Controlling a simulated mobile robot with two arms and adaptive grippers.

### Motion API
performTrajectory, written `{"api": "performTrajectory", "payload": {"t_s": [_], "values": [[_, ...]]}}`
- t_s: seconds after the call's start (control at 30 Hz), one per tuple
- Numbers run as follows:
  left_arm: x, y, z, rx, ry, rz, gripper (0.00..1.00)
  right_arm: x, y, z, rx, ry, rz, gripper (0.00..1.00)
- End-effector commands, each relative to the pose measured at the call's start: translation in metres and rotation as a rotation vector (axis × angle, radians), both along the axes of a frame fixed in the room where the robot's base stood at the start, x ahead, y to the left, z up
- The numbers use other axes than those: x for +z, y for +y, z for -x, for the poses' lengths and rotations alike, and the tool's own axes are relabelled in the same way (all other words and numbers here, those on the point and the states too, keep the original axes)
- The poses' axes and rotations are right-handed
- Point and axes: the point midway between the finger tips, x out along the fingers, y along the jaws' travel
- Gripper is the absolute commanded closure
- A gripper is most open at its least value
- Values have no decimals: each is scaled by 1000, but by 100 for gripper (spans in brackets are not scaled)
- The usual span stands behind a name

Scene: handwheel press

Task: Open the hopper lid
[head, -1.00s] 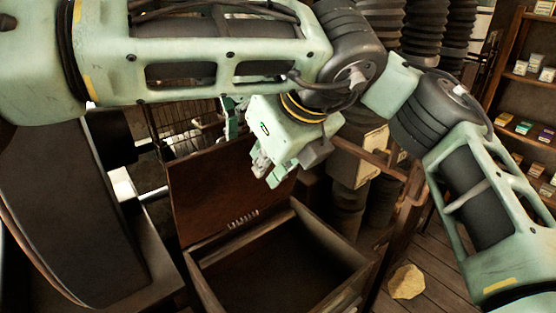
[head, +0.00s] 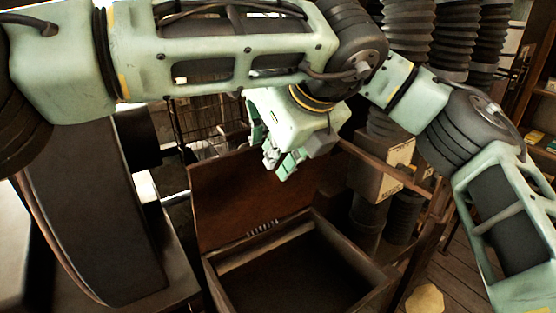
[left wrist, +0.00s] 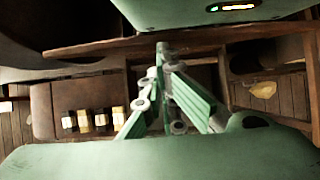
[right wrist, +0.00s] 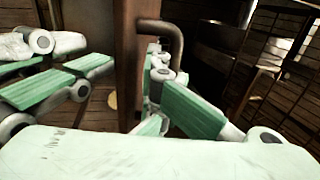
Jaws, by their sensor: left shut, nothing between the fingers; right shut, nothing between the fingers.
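The hopper is a dark wooden box (head: 222,265) with an open top at the lower middle of the head view. Its brown lid (head: 235,205) stands raised at the back, near upright, on a hinge along the back rim. My left gripper (head: 278,169) is in front of the lid's upper part, shut and empty; I cannot tell whether it touches. Its fingers converge in the left wrist view (left wrist: 162,52). My right gripper (right wrist: 155,60) is shut beside a brown panel (right wrist: 130,65) with a bent metal handle (right wrist: 172,38), likely the lid. The head view mostly hides this gripper.
Ribbed black columns (head: 405,30) and a labelled box (head: 380,165) stand behind and right of the hopper. A wooden rail (head: 395,178) runs beside them. A yellowish lump (head: 425,299) lies on the plank floor. A large dark curved panel (head: 90,210) stands left.

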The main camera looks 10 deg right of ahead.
Motion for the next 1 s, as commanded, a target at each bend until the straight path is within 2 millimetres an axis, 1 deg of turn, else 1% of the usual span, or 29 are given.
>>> {"api": "performTrajectory", "payload": {"t_s": [0.37, 0.67, 0.7, 1.0], "values": [[0, 0, 0, 1, -1, -1, 100, -1, 0, 0, 0, 3, 1, 100], [0, 0, 0, 1, 0, -1, 100, -2, 0, 0, 0, 4, 1, 73], [0, 0, 0, 1, 0, -1, 100, -3, 0, 0, 0, 4, 1, 72], [-1, 0, 0, 1, 0, -1, 100, -3, 0, 0, 0, 4, 3, 72]]}}
